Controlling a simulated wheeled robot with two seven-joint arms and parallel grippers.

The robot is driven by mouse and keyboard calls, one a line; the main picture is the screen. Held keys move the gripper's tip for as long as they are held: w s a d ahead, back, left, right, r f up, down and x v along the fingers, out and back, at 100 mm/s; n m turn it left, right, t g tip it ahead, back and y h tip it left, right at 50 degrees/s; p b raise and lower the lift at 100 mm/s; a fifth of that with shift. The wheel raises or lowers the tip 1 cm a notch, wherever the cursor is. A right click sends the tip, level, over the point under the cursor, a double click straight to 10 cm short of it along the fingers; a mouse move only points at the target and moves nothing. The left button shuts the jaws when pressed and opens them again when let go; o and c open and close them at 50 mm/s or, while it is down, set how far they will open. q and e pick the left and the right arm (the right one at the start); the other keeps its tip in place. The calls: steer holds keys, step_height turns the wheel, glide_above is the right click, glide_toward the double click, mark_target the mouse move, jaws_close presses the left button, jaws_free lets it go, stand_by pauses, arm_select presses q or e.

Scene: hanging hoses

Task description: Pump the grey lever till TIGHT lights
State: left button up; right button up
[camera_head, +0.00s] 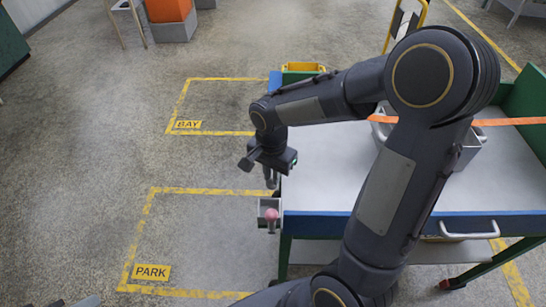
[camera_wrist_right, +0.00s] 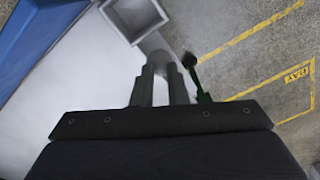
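My right gripper (camera_head: 270,181) points down beside the left edge of the cart. In the right wrist view its two fingers (camera_wrist_right: 161,82) stand close on either side of a rounded grey piece (camera_wrist_right: 160,62), which looks like the end of the grey lever. The fingers appear closed on it, but most of the lever is hidden. An orange strap (camera_head: 511,122) runs across a grey box (camera_head: 471,146) on the cart, partly behind my right arm. No lit TIGHT sign shows. Dark parts at the bottom left of the head view may be my left gripper, mostly cut off.
The cart (camera_head: 310,170) has a pale top, blue edge and green legs. A small grey holder (camera_head: 263,204) with a pink-tipped piece (camera_head: 271,214) hangs at its left side. A yellow bin (camera_head: 303,67) stands behind. The floor areas marked BAY (camera_head: 187,125) and PARK (camera_head: 151,272) are clear.

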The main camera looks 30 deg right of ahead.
steer(key=shift+r+p, duration=0.9)
steer(key=shift+r, duration=0.55)
steer(key=shift+w, duration=0.1)
steer(key=r+p, duration=0.1)
steer(key=w+r+p, duration=0.1)
steer(key=d+r+p, duration=0.1)
steer(key=r, duration=0.1)
steer(key=shift+w, duration=0.25)
steer(key=shift+s+a+f+b, duration=0.1)
steer(key=shift+s+f+b, duration=0.1)
steer(key=shift+f+b, duration=0.5)
steer(key=shift+s+a+f+b, duration=0.2)
steer(key=shift+f+b, duration=0.3)
steer(key=shift+f, duration=0.3)
steer(key=shift+s+a+f+b, duration=0.1)
steer(key=shift+s+f+b, duration=0.1)
steer(key=shift+f+b, duration=0.5)
